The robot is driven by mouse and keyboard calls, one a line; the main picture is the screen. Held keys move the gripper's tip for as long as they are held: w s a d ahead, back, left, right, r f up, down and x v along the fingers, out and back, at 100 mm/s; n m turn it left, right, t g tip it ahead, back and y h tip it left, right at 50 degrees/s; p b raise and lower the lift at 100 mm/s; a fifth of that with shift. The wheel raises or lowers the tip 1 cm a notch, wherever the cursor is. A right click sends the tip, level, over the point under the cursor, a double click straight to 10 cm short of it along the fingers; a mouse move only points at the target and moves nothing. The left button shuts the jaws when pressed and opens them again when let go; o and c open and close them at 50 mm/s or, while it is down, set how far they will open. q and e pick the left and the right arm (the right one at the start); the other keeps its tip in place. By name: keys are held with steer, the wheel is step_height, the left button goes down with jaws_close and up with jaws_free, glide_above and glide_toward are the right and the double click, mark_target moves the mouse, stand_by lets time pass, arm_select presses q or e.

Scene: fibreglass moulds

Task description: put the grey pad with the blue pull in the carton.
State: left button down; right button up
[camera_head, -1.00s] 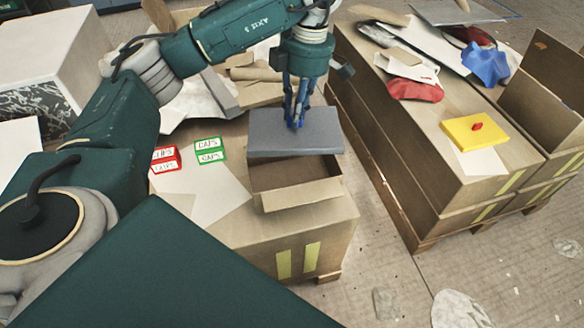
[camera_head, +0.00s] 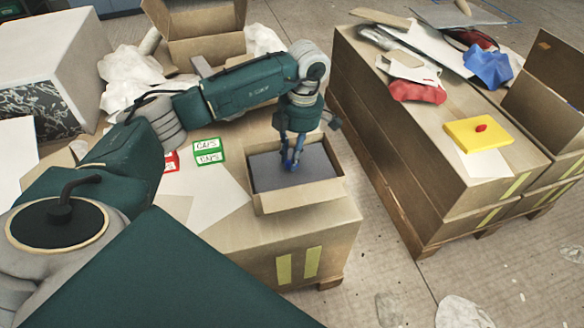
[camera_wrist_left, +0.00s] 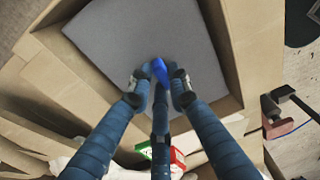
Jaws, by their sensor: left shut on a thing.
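The grey pad (camera_head: 268,172) lies within the walls of the open carton (camera_head: 303,199), and its depth there is hard to judge. In the left wrist view the pad (camera_wrist_left: 150,35) has carton walls (camera_wrist_left: 235,50) around it and sits slightly askew to them. My left gripper (camera_head: 290,163) points down over the pad's middle. It is shut on the blue pull (camera_wrist_left: 160,72), which shows between the fingertips (camera_wrist_left: 160,84) in the wrist view. My right gripper is not in view.
A green-edged label box (camera_head: 208,151) and a red one (camera_head: 171,161) stand left of the carton. A yellow pad with a red pull (camera_head: 478,133) lies on the right-hand stack. A larger open carton (camera_head: 205,45) stands behind my arm.

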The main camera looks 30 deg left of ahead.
arm_select(q)
step_height(320, 180, down, 4)
steer(key=shift+r, duration=0.25)
steer(key=shift+f, duration=0.4)
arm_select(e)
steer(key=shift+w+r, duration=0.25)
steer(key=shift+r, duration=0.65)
arm_select(q)
steer(key=shift+b, duration=0.3)
steer(key=c, duration=1.6)
jaws_free()
steer(key=shift+f, duration=0.1)
steer(key=shift+c, duration=0.2)
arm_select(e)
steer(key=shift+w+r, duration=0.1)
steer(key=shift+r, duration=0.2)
